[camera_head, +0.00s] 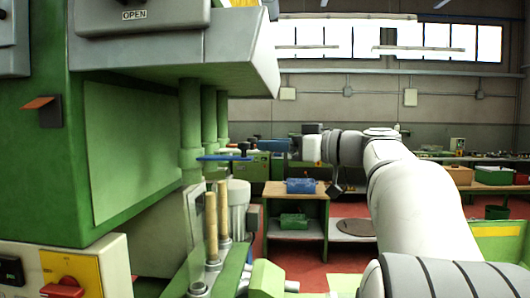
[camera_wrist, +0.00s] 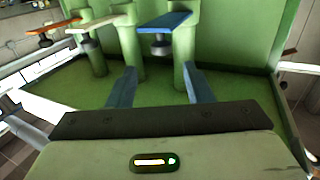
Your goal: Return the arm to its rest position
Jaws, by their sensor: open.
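My gripper (camera_wrist: 159,88) is open in the wrist view. Its two blue-grey fingers stand apart with nothing between them. It faces a green machine (camera_wrist: 230,40) with several green posts. A blue paddle (camera_wrist: 166,21), a pale paddle (camera_wrist: 95,25) and an orange paddle (camera_wrist: 53,27) lie beyond the fingertips. In the head view my white arm (camera_head: 415,205) reaches from the lower right to the middle, its wrist bent left toward the machine. The fingers are not clear there. No cork stoppers can be made out.
The large green machine (camera_head: 130,150) fills the left of the head view, with an overhanging grey head (camera_head: 180,50) and a blue paddle (camera_head: 222,158). A workbench (camera_head: 295,205) with a blue bin (camera_head: 300,186) stands behind. Red floor shows between them.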

